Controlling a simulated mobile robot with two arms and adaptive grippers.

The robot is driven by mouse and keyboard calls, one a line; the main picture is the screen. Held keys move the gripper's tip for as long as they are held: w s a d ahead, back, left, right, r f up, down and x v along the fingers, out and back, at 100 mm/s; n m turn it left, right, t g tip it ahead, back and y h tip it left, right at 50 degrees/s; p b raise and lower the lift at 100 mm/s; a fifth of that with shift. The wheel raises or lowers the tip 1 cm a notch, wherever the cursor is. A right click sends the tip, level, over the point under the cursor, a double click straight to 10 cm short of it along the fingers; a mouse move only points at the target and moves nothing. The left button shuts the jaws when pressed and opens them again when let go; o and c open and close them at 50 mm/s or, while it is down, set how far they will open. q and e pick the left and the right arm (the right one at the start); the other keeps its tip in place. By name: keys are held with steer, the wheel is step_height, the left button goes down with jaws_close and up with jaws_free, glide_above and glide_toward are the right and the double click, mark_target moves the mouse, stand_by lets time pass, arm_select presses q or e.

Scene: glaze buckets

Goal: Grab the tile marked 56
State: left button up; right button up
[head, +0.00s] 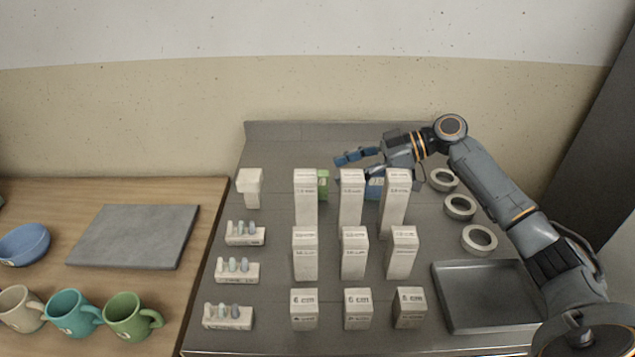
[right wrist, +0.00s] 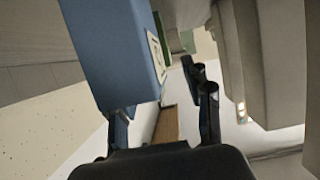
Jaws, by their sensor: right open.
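A blue tile (head: 374,188) stands in the back row, mostly hidden behind tall pale blocks. A green tile (head: 323,183) stands left of it. I cannot read a number on either, so I cannot tell which is 56. My right gripper (head: 355,157) is open at the back, just above and behind the row of tall blocks. In the right wrist view the blue tile (right wrist: 110,50) looms large at upper left, its pale label seen edge-on, close to the left finger of my open gripper (right wrist: 162,103). The green tile (right wrist: 187,40) shows beyond it. My left gripper is not in view.
Tall pale blocks (head: 306,200) stand in rows before the tiles, crowding the gripper. Tape-like rings (head: 479,240) and an empty grey tray (head: 461,320) lie at right. Small racks (head: 232,280) stand at left. Mugs (head: 128,316) and a slab (head: 135,237) occupy the wooden table.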

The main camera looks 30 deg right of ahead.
mark_target(329, 197)
steer(key=p+x, duration=0.1)
steer(key=x, duration=0.3)
steer(key=shift+a+f, duration=0.1)
jaws_close()
